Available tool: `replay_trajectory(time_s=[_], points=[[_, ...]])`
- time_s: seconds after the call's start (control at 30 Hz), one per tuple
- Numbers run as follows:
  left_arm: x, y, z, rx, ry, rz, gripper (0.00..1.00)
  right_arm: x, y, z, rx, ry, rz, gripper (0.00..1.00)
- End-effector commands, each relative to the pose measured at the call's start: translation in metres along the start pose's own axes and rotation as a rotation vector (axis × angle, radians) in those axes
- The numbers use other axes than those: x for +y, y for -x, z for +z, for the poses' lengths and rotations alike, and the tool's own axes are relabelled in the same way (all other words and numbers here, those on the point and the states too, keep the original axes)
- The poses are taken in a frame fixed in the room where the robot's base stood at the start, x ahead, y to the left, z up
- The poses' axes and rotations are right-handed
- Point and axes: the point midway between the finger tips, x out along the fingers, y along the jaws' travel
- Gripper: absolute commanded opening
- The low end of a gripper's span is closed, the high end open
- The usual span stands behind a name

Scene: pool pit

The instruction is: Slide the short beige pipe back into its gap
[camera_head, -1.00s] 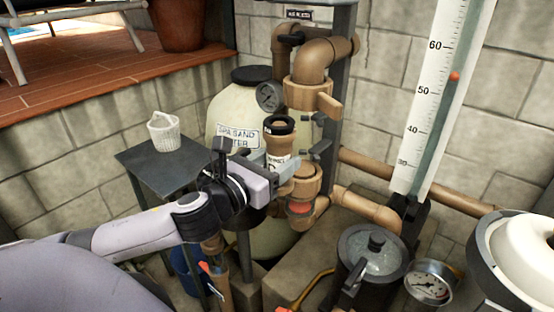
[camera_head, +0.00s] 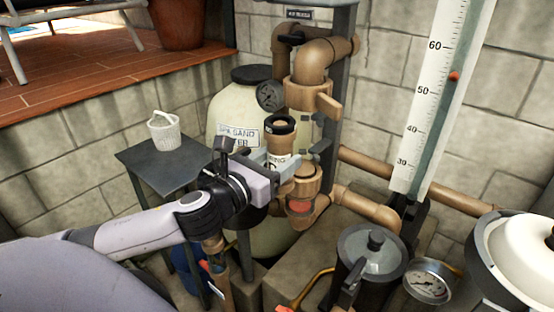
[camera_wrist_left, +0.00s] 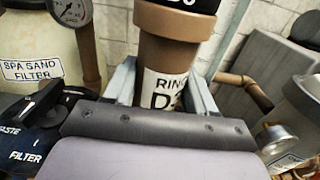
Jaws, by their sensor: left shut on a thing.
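The short beige pipe (camera_head: 279,146) is upright, with a black collar on top and a white label reading "RING". My left gripper (camera_head: 284,164) is shut on it low down, around the label. In the left wrist view the pipe (camera_wrist_left: 168,52) stands between the two grey fingers (camera_wrist_left: 163,92). The gap lies between the upper brown union (camera_head: 308,94) and the lower union (camera_head: 308,179). In the head view the pipe overlaps the left side of this gap; its depth relative to it is unclear. Its lower end is hidden by the gripper. My right gripper is not in view.
A cream sand filter (camera_head: 228,110) with a gauge (camera_head: 270,96) stands behind. A dark side table (camera_head: 160,165) holds a white basket (camera_head: 163,131).

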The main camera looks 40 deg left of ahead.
Motion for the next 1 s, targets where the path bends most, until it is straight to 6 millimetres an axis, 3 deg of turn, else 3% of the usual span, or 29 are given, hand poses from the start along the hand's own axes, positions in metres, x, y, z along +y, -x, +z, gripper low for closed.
replay_trajectory(time_s=[1.0], points=[[-0.001,-0.026,0.001,-0.003,0.000,-0.001,0.28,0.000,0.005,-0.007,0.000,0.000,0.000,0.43]])
